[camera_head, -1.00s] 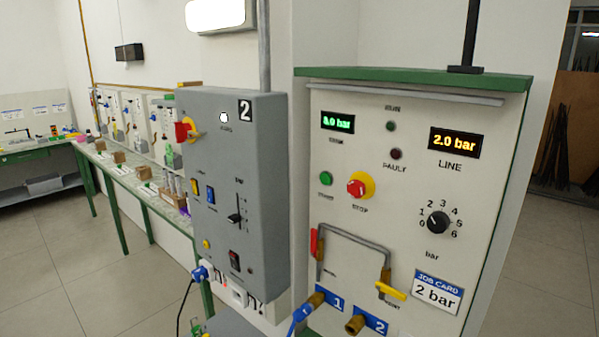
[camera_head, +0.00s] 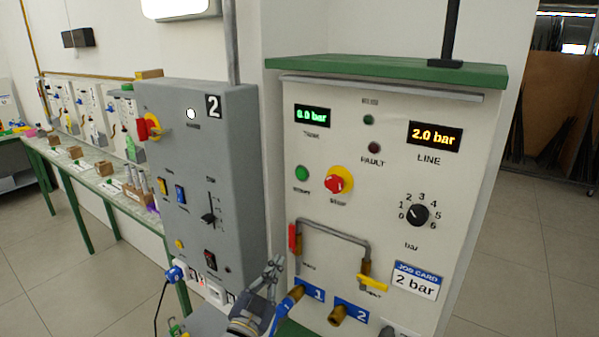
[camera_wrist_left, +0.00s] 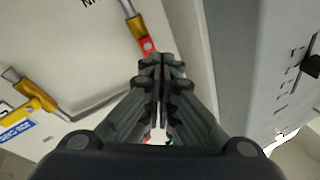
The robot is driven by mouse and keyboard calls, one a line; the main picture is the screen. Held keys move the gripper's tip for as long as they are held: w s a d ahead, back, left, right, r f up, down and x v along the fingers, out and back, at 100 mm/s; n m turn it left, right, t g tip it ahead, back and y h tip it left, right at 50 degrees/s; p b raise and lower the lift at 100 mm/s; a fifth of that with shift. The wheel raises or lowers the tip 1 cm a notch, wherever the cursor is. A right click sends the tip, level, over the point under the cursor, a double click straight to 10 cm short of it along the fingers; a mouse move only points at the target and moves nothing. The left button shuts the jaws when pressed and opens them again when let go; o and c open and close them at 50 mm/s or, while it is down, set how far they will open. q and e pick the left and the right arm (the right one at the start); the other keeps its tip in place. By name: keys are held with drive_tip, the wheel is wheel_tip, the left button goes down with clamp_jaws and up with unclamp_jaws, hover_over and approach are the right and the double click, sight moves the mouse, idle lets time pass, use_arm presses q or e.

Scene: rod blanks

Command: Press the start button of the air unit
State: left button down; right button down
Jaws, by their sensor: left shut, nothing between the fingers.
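The air unit (camera_head: 390,160) is a cream panel under a green top. Its green start button (camera_head: 302,173) sits left of the red stop button (camera_head: 337,183) with its yellow collar. My left gripper (camera_head: 276,264) is low at the panel's left edge, below the start button and clear of it. It is shut and empty. In the left wrist view, the closed fingertips (camera_wrist_left: 160,60) appear close to the red valve handle (camera_wrist_left: 148,46); whether they touch it I cannot tell. The start button is not visible in that view. My right gripper is not in view.
The tank display (camera_head: 313,116) reads 0.0 bar and the line display (camera_head: 435,137) 2.0 bar. A bent pipe (camera_head: 335,230) with red and yellow handles juts out below the buttons. The grey cabinet (camera_head: 205,150) stands close on the left. A blue hose connects at port 1.

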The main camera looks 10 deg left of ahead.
sight(301, 174)
use_arm(q)
wheel_tip(301, 174, up, 20)
drive_tip(key=s+m+t+h, duration=0.1)
drive_tip(key=m+t+h, duration=0.3)
drive_tip(key=t, duration=0.1)
drive_tip(key=shift+s+t+p, duration=0.35)
drive_tip(key=shift+t+p, duration=0.05)
drive_tip(key=shift+p, duration=0.05)
drive_tip(key=shift+r, duration=0.1)
drive_tip(key=w+d+b, duration=0.3)
drive_tip(key=w+b, duration=0.2)
drive_tip(key=w, duration=0.3)
drive_tip(key=shift+w, duration=0.15)
idle(0.4)
